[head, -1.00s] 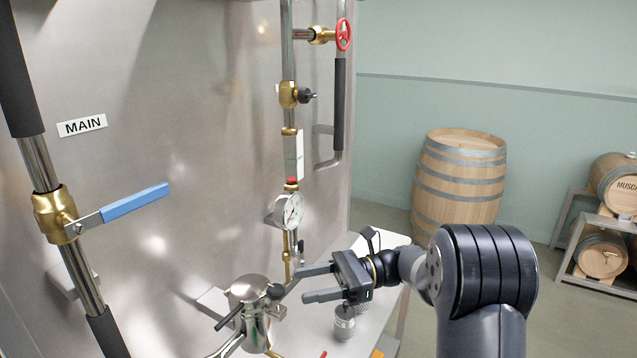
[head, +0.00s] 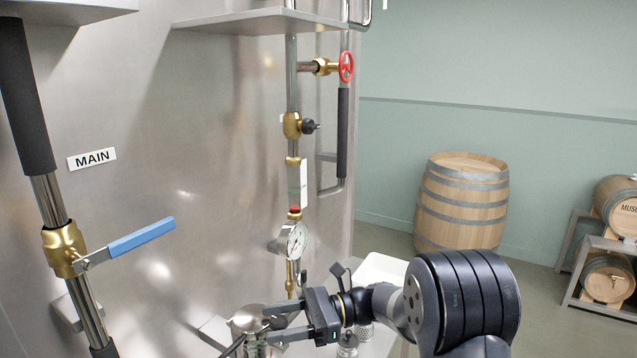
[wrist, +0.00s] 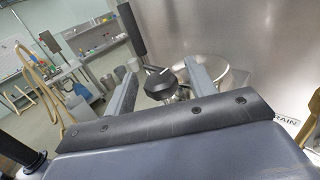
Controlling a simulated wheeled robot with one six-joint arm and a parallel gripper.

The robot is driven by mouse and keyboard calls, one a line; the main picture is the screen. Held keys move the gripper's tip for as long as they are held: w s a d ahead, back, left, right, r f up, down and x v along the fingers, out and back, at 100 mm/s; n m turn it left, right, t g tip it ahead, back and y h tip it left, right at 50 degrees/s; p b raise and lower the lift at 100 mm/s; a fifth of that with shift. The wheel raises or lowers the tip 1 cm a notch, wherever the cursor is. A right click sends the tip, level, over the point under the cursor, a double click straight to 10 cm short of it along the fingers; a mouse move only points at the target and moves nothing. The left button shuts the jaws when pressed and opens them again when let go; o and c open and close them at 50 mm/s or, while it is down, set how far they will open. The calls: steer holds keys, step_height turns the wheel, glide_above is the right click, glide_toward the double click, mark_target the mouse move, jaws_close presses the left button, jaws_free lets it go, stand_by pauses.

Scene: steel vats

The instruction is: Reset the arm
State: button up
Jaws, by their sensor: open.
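My gripper (head: 285,322) is open, low in the middle of the head view, with its two fingers pointing left. In the wrist view my gripper (wrist: 160,85) shows both fingers spread apart. A black knob (wrist: 166,82) shows between them, and I cannot tell whether they touch it. A steel fitting with a round lid (head: 248,318) stands just left of the fingertips in the head view. My arm reaches in from the lower right.
A blue-handled valve (head: 140,238) sits on the pipe near the MAIN label (head: 92,158). A pressure gauge (head: 296,240) and a red handwheel (head: 346,67) are on the pipe behind my gripper. A barrel (head: 463,203) stands right, with open floor around it.

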steer(key=b+v, duration=0.3)
steer(key=v, duration=0.8)
steer(key=p+x, duration=0.3)
steer(key=x, duration=0.8)
steer(key=shift+s+a, duration=0.15)
steer(key=shift+a, duration=0.1)
steer(key=shift+f+m+t+b, duration=0.15)
steer(key=shift+m+t+b, duration=0.15)
steer(key=shift+m+t, duration=0.3)
steer(key=shift+d+m+t+y+b, duration=0.2)
steer(key=shift+m+t+y+b, duration=0.3)
steer(key=shift+t, duration=0.7)
steer(key=m+t, duration=0.3)
steer(key=t, duration=0.2)
steer(key=shift+a+h+b, duration=0.1)
steer(key=shift+h+b, duration=0.2)
steer(key=shift+h, duration=0.1)
steer(key=m+t+h, duration=0.2)
steer(key=m+t, duration=0.2)
steer(key=t, duration=0.1)
steer(key=shift+t, duration=0.3)
steer(key=b+v, duration=0.2)
steer(key=v, duration=0.8)
steer(key=shift+d+r, duration=0.3)
steer(key=shift+d, duration=0.05)
steer(key=shift+s, duration=0.1)
